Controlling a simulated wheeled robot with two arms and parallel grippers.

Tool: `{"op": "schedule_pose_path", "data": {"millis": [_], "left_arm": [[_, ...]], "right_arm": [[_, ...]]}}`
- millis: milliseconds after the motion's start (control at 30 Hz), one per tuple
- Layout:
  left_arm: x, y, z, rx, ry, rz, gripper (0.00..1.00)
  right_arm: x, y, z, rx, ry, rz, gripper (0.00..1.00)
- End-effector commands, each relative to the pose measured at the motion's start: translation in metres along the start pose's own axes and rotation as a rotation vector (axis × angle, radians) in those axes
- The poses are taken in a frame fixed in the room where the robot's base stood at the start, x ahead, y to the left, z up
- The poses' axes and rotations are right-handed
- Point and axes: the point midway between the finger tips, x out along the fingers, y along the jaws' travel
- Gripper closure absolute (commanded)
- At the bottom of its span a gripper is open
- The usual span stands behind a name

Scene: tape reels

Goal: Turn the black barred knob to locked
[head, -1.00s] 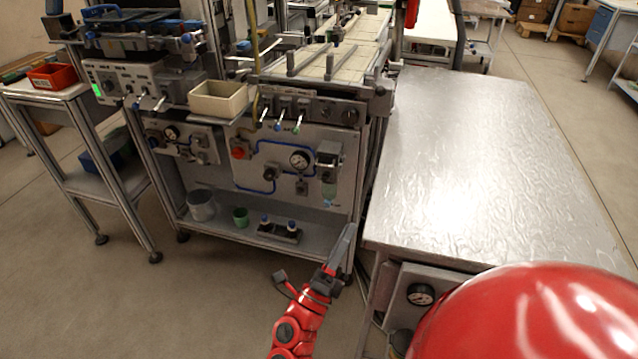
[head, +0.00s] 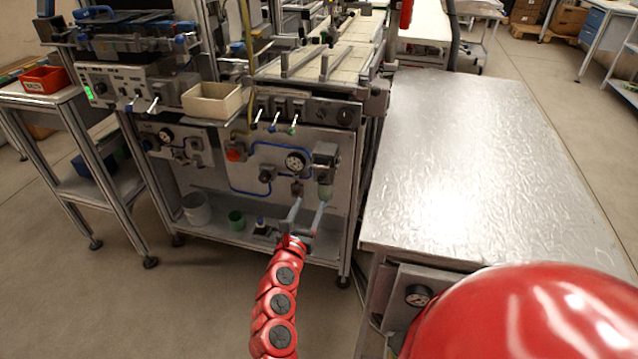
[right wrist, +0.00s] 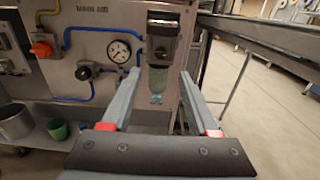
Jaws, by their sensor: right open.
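A black knob (head: 266,174) sits on the grey front panel, below and left of a round white gauge (head: 295,160). It also shows in the right wrist view (right wrist: 84,71), left of my gripper; its bar and exact angle are too small to tell. More dark knobs (head: 345,115) are on the upper strip, and I cannot tell for certain which is the barred one. My right gripper (head: 309,205) is open and empty, in front of the panel, below and right of the black knob. In the right wrist view its fingers (right wrist: 159,74) frame a filter bowl (right wrist: 158,80). My left gripper is out of view.
An orange-red knob (head: 235,154) and blue tubes are on the same panel. Small levers (head: 274,122) stick out above. A lower shelf holds a green cup (head: 237,220) and a grey bucket (head: 196,208). A metal table (head: 470,150) stands close on the right.

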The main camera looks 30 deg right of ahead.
Motion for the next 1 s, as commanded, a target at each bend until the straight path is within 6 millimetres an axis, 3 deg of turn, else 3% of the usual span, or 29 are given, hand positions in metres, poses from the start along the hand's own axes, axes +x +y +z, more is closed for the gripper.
{"op": "schedule_pose_path", "data": {"millis": [200,400,600,867,1000], "left_arm": [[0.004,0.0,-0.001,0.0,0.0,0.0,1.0],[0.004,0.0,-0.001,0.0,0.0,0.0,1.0],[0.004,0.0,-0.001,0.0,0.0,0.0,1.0],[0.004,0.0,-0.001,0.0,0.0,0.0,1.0],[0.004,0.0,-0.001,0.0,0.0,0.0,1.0]], "right_arm": [[0.053,-0.002,0.002,-0.005,-0.002,-0.004,0.4],[0.087,-0.001,0.001,-0.005,-0.003,-0.002,0.4],[0.1,-0.002,-0.001,-0.004,0.001,-0.002,0.4],[0.101,-0.002,-0.001,-0.004,0.001,-0.003,0.4],[0.101,-0.002,-0.001,-0.004,0.001,-0.003,0.63]]}}
